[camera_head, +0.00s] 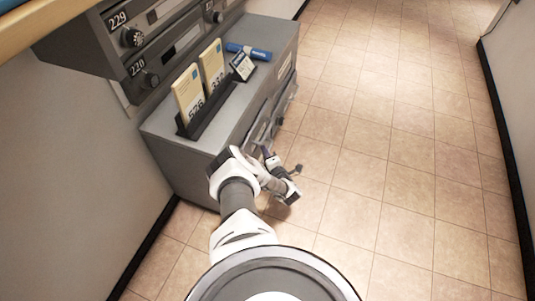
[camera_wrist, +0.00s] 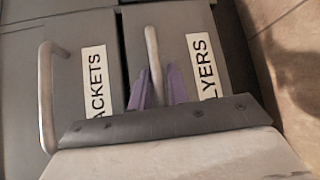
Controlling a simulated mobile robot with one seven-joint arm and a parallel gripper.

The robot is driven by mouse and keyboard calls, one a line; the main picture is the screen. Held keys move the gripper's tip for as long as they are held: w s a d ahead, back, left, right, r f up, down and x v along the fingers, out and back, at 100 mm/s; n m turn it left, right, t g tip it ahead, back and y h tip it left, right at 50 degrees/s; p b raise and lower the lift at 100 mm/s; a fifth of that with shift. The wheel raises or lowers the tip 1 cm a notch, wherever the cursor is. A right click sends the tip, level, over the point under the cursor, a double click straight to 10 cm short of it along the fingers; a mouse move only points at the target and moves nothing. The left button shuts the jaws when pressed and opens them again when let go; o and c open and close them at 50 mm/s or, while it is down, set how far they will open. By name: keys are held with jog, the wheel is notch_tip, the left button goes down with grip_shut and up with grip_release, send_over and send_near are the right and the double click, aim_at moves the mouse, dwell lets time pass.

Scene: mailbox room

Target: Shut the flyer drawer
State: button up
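The flyer drawer shows in the wrist view as a grey front with a white label reading "LYERS" (camera_wrist: 207,65), its first letter hidden. Its pale bar handle (camera_wrist: 153,55) stands out from the front. My gripper (camera_wrist: 160,78) has its two purple fingers apart, one on each side of this handle. The left finger is very close to the handle; a small gap shows on the right. I cannot tell whether they touch. In the head view, my gripper (camera_head: 267,152) is low at the cabinet's front, where my arm hides part of the drawers. How far the drawer is out is unclear.
The drawer labelled "ACKETS" (camera_wrist: 95,80), with its own handle (camera_wrist: 46,95), is beside it. On the grey cabinet (camera_head: 165,128) stand a black rack (camera_head: 208,122) with envelopes, a small card holder (camera_head: 242,66) and a blue roll (camera_head: 248,51). Tiled floor (camera_head: 400,140) is clear to the right.

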jog(key=shift+a+r, duration=0.1)
jog(key=shift+a, duration=0.1)
jog(key=p+v, duration=0.5)
jog(key=v, duration=0.9)
jog(key=shift+d, duration=0.15)
